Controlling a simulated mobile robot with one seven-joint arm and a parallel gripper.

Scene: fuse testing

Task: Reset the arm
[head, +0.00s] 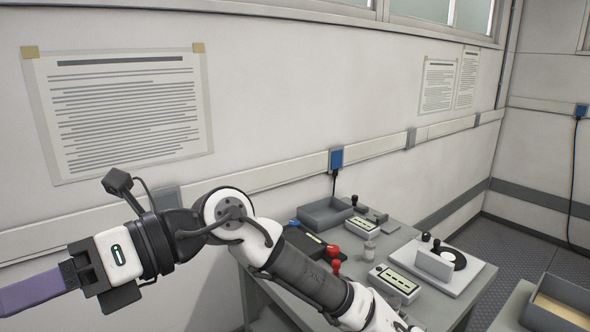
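My arm stretches across the lower part of the head view, from the bottom middle to the left edge. My gripper (35,293) is at the far left, pointing left, with a long purple part reaching the picture edge. Its tips are cut off or not clear, so I cannot tell if it is open or shut. It is off to the left of the workbench (410,318), in front of the wall. No object can be made out in it. My forearm hides part of the bench's near left side.
A dark bin (560,302) stands at the right. A paper notice (122,115) hangs behind my arm.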

